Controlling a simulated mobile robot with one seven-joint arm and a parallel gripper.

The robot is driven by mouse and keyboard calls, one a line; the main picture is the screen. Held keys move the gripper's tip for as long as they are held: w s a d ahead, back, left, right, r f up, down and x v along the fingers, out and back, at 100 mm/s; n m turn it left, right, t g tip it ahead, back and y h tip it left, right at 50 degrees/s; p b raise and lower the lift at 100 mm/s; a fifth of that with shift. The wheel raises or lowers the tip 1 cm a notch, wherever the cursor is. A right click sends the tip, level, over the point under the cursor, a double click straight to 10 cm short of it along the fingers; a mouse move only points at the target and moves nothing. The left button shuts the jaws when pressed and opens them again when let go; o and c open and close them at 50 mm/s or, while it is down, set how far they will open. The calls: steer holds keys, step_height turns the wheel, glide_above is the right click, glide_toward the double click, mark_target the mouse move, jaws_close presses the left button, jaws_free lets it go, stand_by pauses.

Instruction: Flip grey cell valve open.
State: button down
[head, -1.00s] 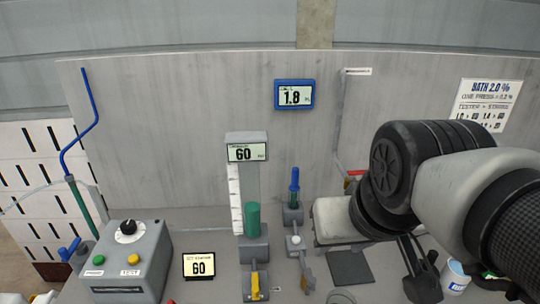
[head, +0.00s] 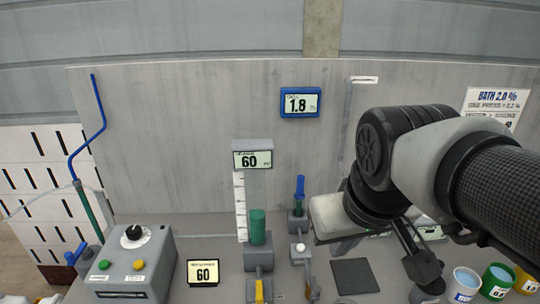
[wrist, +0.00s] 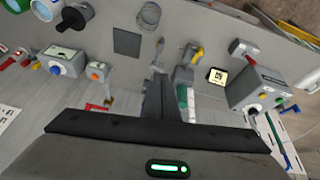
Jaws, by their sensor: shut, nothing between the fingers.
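A grey gauge column (head: 258,190) stands on the bench with a green cylinder (head: 258,226) in front. At its foot is a yellow lever (head: 259,290), which also shows in the wrist view (wrist: 197,53). To its right is a grey fitting with a white knob (head: 300,248) and a grey lever at the lower edge. No readable label shows which valve is the grey cell's. My gripper (wrist: 160,80) is shut and empty in the wrist view, its dark fingers over the bench left of the yellow lever, apart from it. My arm hides part of the bench's right side.
A blue-handled post (head: 299,190) stands behind the white knob. A dark square pad (head: 355,276) lies to the right. Colored cups (head: 497,280) stand at far right. A grey control box (head: 134,262) and small display (head: 203,272) are at left.

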steer(key=w+a+f+n+g+h, duration=0.2)
steer(key=w+a+f+n+g, duration=0.1)
steer(key=w+a+f+n, duration=0.2)
steer(key=w+a+f+n+g+h, duration=0.1)
steer(key=w+a+f+n+g, duration=0.2)
steer(key=w+f+n, duration=0.4)
step_height(320, 180, down, 3)
steer(key=shift+w+a+f+h, duration=0.15)
steer(key=shift+w+a+h, duration=0.25)
steer(key=shift+w+a, duration=0.55)
steer(key=shift+d+g, duration=0.1)
steer(key=shift+g, duration=0.2)
glide_toward(314, 284)
step_height(314, 284, down, 5)
steer(key=s, duration=0.3)
steer(key=shift+d+f, duration=0.1)
steer(key=shift+w, duration=0.1)
steer(key=shift+d+n, duration=0.1)
steer(key=shift+n, duration=0.2)
